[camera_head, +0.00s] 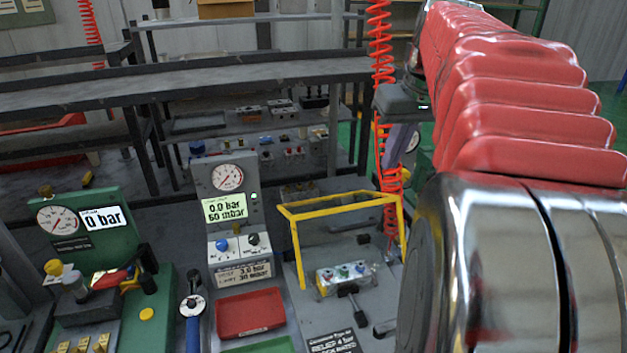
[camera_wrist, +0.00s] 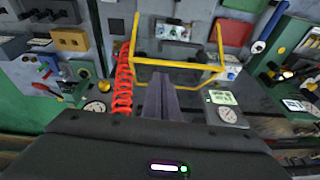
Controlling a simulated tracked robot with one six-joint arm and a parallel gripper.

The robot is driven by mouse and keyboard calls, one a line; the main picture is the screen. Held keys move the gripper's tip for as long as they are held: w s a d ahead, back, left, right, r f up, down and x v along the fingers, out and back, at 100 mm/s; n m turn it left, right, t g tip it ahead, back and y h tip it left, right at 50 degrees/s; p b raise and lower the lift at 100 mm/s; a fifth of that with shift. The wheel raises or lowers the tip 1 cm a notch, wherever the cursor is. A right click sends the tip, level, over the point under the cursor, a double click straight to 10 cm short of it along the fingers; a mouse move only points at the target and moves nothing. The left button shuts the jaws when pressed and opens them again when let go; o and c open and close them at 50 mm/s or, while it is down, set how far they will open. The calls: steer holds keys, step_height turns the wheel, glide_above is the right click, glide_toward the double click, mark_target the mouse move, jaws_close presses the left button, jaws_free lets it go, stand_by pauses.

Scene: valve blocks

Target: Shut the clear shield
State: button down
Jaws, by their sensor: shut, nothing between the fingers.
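The shield has a yellow frame (camera_head: 340,202) with two legs running down at either side of a small valve block (camera_head: 345,277) with coloured knobs. Its clear panel is hard to make out. The frame stands raised above the bench. It also shows across the middle of the wrist view (camera_wrist: 180,64). My gripper (camera_head: 393,168) points down behind the frame's right side in the head view, partly hidden by the red coil hose. In the wrist view my gripper (camera_wrist: 162,80) has its dark fingers together and empty, close to the frame's long bar; I cannot tell if they touch.
A red coil hose (camera_head: 381,60) hangs near my gripper and shows beside it in the wrist view (camera_wrist: 124,80). A grey gauge panel (camera_head: 228,180) stands left of the frame, with a red tray (camera_head: 250,313) in front. A green gauge station (camera_head: 95,230) is further left.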

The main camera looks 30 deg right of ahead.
steer(key=x, duration=0.9)
steer(key=shift+a+f, duration=0.1)
steer(key=shift+f, duration=0.05)
steer(key=f, duration=0.3)
steer(key=shift+s+a, duration=0.2)
steer(key=shift+s, duration=0.2)
steer(key=shift+s+a+f, duration=0.1)
steer(key=shift+s+f, duration=0.2)
steer(key=shift+f, duration=0.3)
steer(key=shift+a, duration=0.1)
steer(key=shift+f, duration=0.1)
